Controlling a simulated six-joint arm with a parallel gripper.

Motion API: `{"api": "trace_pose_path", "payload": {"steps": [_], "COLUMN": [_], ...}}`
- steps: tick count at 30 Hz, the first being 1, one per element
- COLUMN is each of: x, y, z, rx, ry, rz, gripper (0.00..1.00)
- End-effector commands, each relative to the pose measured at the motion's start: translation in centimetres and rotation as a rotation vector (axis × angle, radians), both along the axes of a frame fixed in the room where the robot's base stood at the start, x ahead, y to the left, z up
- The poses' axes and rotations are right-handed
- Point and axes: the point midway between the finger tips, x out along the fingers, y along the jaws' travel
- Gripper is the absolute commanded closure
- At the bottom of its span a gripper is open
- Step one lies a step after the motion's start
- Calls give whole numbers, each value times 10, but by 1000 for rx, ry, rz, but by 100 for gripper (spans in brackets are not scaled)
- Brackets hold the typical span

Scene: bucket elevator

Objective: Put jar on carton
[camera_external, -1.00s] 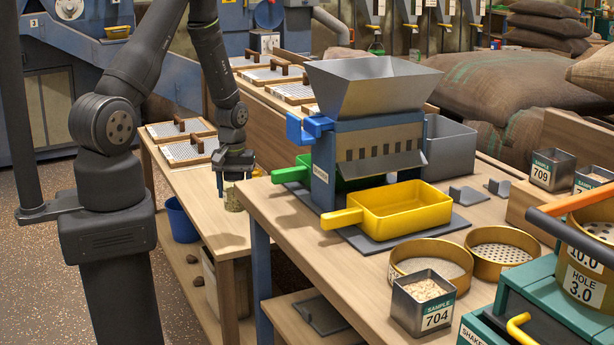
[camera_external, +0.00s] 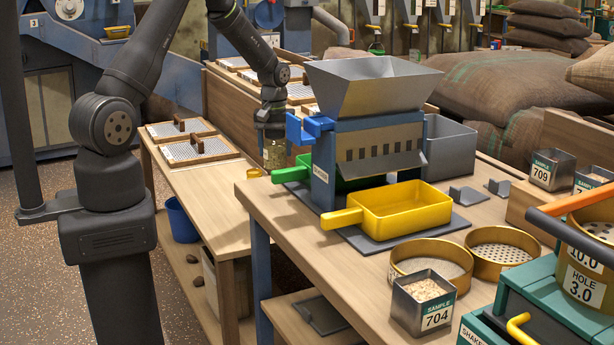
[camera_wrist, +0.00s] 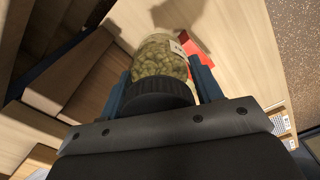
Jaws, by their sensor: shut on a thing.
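My gripper (camera_external: 272,140) is shut on a glass jar (camera_external: 274,154) and holds it beside the blue hopper machine, over the far part of the left bench. In the wrist view the jar (camera_wrist: 160,58) has a black lid (camera_wrist: 157,95), greenish contents and a white label. It sits between the two dark fingers of my gripper (camera_wrist: 160,68). I cannot make out the carton with certainty in either view. A small red thing (camera_wrist: 199,46) shows just beyond the jar in the wrist view.
The hopper machine (camera_external: 375,140), with a green tray (camera_external: 291,174) and a yellow tray (camera_external: 400,207), stands close to the right of the jar. Framed trays (camera_external: 200,149) lie on the left bench. The near part of that bench (camera_external: 215,215) is clear.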

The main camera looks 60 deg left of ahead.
Motion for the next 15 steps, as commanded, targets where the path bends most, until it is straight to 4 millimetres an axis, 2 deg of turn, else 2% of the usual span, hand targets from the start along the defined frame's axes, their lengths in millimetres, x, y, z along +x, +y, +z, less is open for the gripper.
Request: {"api": "trace_pose_path", "payload": {"steps": [9, 15], "x": [-5, -7], "y": [71, 102], "z": [-43, -61], "rx": [0, 0], "ry": [1, 0], "rz": [5, 3], "gripper": [74, 74]}}
